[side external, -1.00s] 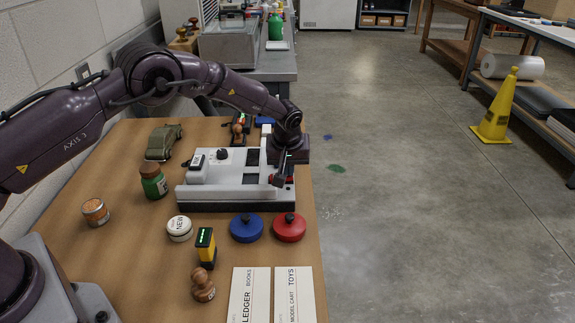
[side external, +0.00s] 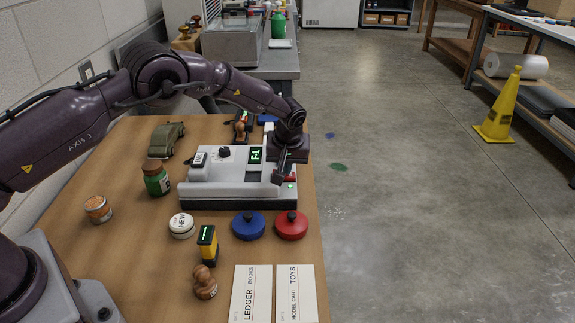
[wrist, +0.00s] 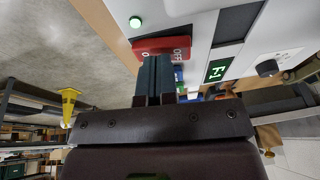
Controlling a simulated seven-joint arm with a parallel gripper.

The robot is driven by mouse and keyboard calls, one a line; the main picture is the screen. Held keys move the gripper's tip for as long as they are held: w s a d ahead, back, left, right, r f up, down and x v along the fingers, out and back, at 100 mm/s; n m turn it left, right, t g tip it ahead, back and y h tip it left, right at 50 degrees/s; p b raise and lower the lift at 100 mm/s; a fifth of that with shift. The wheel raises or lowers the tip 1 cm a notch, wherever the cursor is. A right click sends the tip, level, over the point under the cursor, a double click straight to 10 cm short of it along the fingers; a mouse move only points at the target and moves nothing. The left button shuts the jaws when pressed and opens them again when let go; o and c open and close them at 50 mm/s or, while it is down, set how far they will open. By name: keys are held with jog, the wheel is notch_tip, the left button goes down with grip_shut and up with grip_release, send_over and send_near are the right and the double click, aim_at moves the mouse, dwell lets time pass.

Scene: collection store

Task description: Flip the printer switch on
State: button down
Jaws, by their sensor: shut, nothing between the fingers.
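The printer (side external: 225,192) is a pale box on a dark base on the wooden bench. Its display (side external: 256,154) is lit green, and the display also shows in the wrist view (wrist: 218,70), reading "F-1". A green lamp (wrist: 135,22) glows near the printer's corner. The red switch (wrist: 163,46) is marked "OFF" on its visible part. My gripper (side external: 280,175) is shut and empty, its fingertips at the red switch. In the wrist view the fingers (wrist: 155,75) cover part of the switch; contact is hard to tell.
Blue (side external: 248,225) and red (side external: 291,224) round lidded items stand in front of the printer. A green jar (side external: 156,180), a yellow-black device (side external: 208,244) and a wooden stamp (side external: 204,283) are nearby. The bench's right edge is close.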

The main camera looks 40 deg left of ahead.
jog(key=shift+r, duration=0.1)
jog(key=shift+w+r, duration=0.1)
jog(key=shift+r, duration=0.3)
jog(key=w+d+v, duration=0.1)
jog(key=w+v, duration=0.1)
jog(key=v, duration=1)
jog(key=shift+d+r, duration=0.3)
jog(key=shift+d, duration=0.05)
jog(key=shift+w, duration=0.15)
jog(key=s+a+r+m+t+h, duration=0.1)
jog(key=s+r+m, duration=0.2)
jog(key=s, duration=0.9)
jog(key=s+a+r+m+t+h, duration=0.1)
jog(key=s+r+m, duration=0.1)
jog(key=s+r, duration=0.5)
jog(key=s+a+r+m+t, duration=0.1)
jog(key=s+r+m, duration=0.2)
jog(key=s, duration=1.6)
notch_tip(320, 180, up, 3)
jog(key=shift+f+m+t+h, duration=0.1)
jog(key=shift+m+t+h, duration=0.2)
jog(key=shift+t+h, duration=0.1)
